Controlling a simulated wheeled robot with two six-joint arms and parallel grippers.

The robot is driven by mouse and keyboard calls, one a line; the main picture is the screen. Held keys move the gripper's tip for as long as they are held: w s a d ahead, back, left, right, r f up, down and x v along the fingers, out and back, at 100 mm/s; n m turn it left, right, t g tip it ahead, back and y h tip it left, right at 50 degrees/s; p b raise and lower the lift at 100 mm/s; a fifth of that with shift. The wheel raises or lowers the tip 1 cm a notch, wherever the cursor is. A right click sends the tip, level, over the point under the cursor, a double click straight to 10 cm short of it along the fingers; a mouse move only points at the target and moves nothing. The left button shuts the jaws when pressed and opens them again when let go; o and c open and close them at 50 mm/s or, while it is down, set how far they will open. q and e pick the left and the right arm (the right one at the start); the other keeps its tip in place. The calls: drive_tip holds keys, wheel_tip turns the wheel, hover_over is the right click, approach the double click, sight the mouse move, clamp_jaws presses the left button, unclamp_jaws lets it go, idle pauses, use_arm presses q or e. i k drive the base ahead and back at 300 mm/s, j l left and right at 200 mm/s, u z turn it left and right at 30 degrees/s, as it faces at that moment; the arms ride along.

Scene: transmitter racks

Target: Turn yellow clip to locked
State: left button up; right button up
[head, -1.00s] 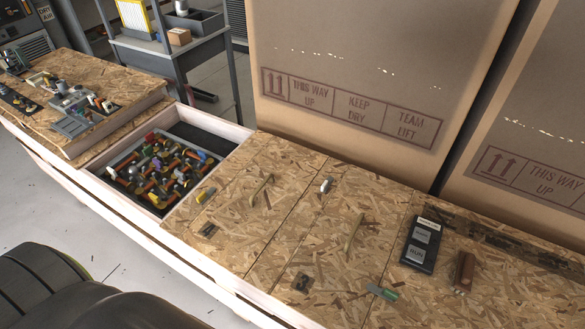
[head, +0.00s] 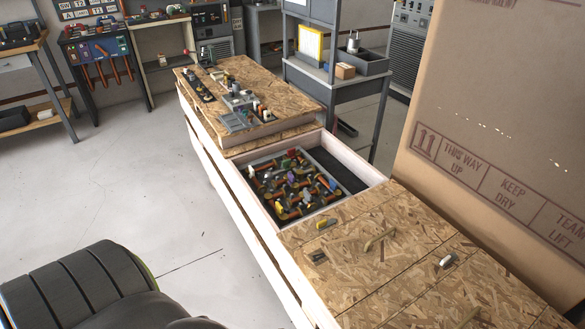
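Other yellow parts show among the mixed pieces (head: 296,185) inside the open compartment. Neither of my grippers is in view.
A raised wooden board (head: 285,95) with small parts stands behind the compartment. A tall cardboard box (head: 480,120) blocks the right side. A grey trolley (head: 372,90) stands behind.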

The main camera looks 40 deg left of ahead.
sight(323, 224)
drive_tip(key=k+j+u, duration=0.15)
drive_tip(key=u, duration=0.7)
